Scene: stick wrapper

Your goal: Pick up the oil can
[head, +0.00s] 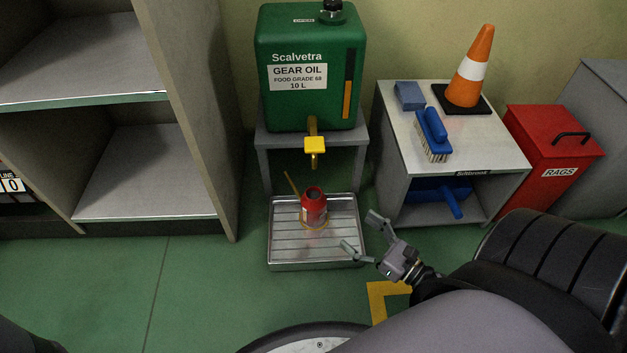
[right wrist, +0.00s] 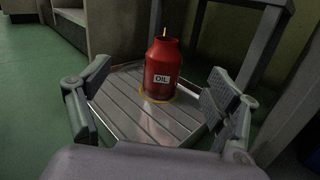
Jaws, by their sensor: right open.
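The oil can (head: 314,206) is small and red with a thin yellowish spout. It stands upright on the slatted metal drip tray (head: 290,254), inside a yellow ring mark, below the tap of the green gear oil tank. In the right wrist view the oil can (right wrist: 162,68) shows its "OIL" label and stands ahead, between the fingers but beyond them. My right gripper (head: 362,235) is open and empty, at the right front of the tray, apart from the can. Its spread fingers also show in the right wrist view (right wrist: 155,100). My left gripper is not in view.
The green tank (head: 310,70) with a yellow tap (head: 314,146) sits on a grey stand (head: 264,158) above the tray. A grey cabinet (head: 400,170) with a cone and brush stands right, beside a red rags bin (head: 550,160). Shelving (head: 190,120) stands left; floor before it is clear.

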